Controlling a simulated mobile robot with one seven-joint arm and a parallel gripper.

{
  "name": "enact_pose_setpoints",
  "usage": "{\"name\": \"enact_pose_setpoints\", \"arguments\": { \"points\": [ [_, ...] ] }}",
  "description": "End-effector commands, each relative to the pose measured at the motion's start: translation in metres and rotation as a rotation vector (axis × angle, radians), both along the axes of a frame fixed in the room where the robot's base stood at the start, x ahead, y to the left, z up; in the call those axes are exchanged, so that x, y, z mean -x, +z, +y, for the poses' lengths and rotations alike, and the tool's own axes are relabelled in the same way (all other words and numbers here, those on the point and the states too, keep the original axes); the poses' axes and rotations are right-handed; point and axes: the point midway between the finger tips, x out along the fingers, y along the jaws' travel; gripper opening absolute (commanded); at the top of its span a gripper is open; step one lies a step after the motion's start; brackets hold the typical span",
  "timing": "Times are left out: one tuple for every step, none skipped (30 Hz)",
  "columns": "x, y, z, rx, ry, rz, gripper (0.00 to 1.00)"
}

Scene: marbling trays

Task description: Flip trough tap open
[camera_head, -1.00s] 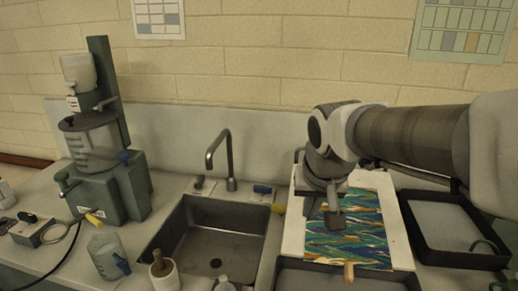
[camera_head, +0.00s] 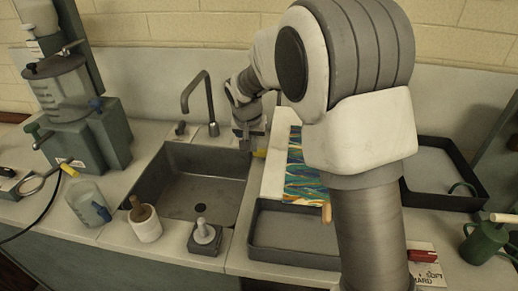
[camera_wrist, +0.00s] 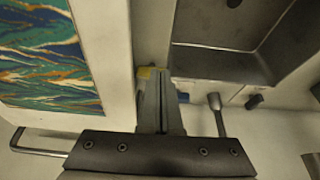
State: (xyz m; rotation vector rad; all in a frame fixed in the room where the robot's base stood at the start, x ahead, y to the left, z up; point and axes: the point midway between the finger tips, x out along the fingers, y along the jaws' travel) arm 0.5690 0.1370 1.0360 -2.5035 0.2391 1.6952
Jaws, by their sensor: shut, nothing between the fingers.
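The tap beside the sink has a blue lever, which shows in the wrist view (camera_wrist: 183,97) as a small blue piece at the right side of my fingers. In the head view my gripper hides this lever. My gripper (camera_head: 247,146) is over the rear right corner of the sink, pointing down. Its fingers are closed with nothing between them in the wrist view (camera_wrist: 153,80). A small yellow piece (camera_head: 260,153) is by the fingertips, and it also shows in the wrist view (camera_wrist: 144,73). I cannot tell whether the fingers touch the lever.
The sink (camera_head: 165,190) has a tall curved faucet (camera_head: 196,88) and a dark knob (camera_head: 181,128) behind it. A board with a marbled sheet (camera_head: 303,180) lies right of my gripper. A dark tray (camera_head: 262,231) is in front; another (camera_head: 455,190) stands at right.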

Motion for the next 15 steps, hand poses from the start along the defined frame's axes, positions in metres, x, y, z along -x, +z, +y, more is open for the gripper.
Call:
{"name": "enact_pose_setpoints", "arguments": {
  "points": [
    [-0.0022, -0.0043, 0.0024, 0.001, 0.001, 0.001, 0.00],
    [-0.0032, -0.0055, 0.0035, 0.002, 0.000, 0.000, 0.00],
    [-0.0042, -0.0068, 0.0045, 0.002, 0.000, 0.000, 0.00],
    [-0.0047, -0.0077, 0.0051, 0.002, -0.001, 0.000, 0.00],
    [-0.0050, -0.0083, 0.0055, 0.002, -0.001, 0.000, 0.00],
    [-0.0053, -0.0090, 0.0058, 0.002, -0.001, 0.000, 0.00],
    [-0.0054, -0.0092, 0.0060, 0.003, -0.001, 0.001, 0.00],
    [-0.0055, -0.0093, 0.0060, 0.003, -0.001, 0.001, 0.00],
    [-0.0055, -0.0093, 0.0060, 0.001, -0.002, 0.000, 0.00],
    [-0.0055, -0.0092, 0.0060, 0.002, -0.001, 0.000, 0.00],
    [-0.0054, -0.0091, 0.0059, 0.001, -0.002, 0.000, 0.00],
    [-0.0054, -0.0091, 0.0059, 0.001, -0.002, 0.000, 0.00],
    [-0.0053, -0.0090, 0.0058, 0.001, -0.002, 0.000, 0.00],
    [-0.0053, -0.0090, 0.0058, 0.001, -0.002, 0.000, 0.00],
    [-0.0053, -0.0091, 0.0057, 0.002, -0.001, 0.000, 0.00]
  ]
}}
